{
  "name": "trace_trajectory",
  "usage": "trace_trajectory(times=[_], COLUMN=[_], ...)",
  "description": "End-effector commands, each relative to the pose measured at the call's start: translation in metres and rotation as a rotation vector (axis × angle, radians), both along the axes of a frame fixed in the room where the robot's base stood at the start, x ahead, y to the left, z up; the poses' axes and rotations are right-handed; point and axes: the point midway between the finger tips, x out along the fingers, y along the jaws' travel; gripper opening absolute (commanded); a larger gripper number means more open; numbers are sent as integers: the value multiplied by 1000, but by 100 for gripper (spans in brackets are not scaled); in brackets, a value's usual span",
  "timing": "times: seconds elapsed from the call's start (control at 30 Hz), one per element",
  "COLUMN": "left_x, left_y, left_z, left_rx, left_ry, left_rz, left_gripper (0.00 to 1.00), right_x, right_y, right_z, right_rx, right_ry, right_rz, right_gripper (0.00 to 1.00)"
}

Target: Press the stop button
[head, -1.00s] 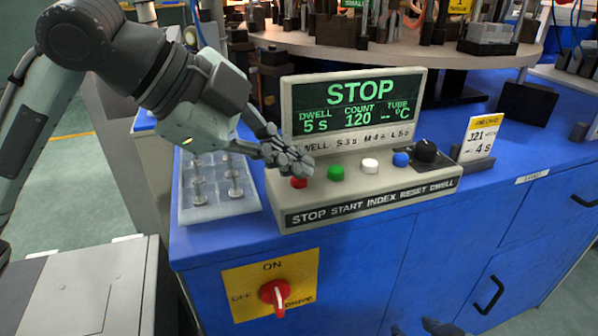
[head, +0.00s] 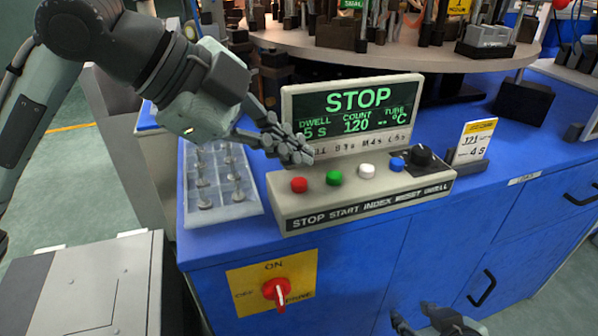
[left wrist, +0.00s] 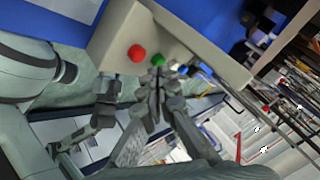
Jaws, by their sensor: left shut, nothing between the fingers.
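The red stop button (head: 299,185) is the leftmost button on the beige control box (head: 375,201), above the printed word STOP. It also shows in the left wrist view (left wrist: 137,53). My left gripper (head: 301,153) is shut and empty. Its fingertips are above and behind the red button, apart from it, with the button fully in sight. In the left wrist view the closed fingers (left wrist: 157,82) point toward the box near the green button. The box's screen (head: 352,103) reads STOP. My right gripper (head: 428,320) is at the bottom edge, partly cut off, its fingers apart.
Green (head: 334,177), white (head: 366,171) and blue (head: 397,164) buttons and a black knob (head: 421,155) are right of the red one. A tray with pegs (head: 236,210) lies left of the box. A red rotary switch (head: 276,289) is on the blue cabinet front.

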Motion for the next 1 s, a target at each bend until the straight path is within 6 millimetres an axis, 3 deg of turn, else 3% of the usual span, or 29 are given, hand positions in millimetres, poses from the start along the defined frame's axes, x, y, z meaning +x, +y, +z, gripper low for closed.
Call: trace_trajectory(times=[0.03,0.4,1.0], left_x=[0,0,0], left_y=[0,0,0], left_z=[11,42,41], left_rx=[0,1,0], left_ry=[0,0,0], left_rz=[0,1,0], left_gripper=[0,0,0], right_x=[0,0,0], right_y=[0,0,0], right_z=[11,47,47], right_rx=[0,0,0], right_ry=[0,0,0], right_rz=[0,0,0], right_gripper=[40,40,40])
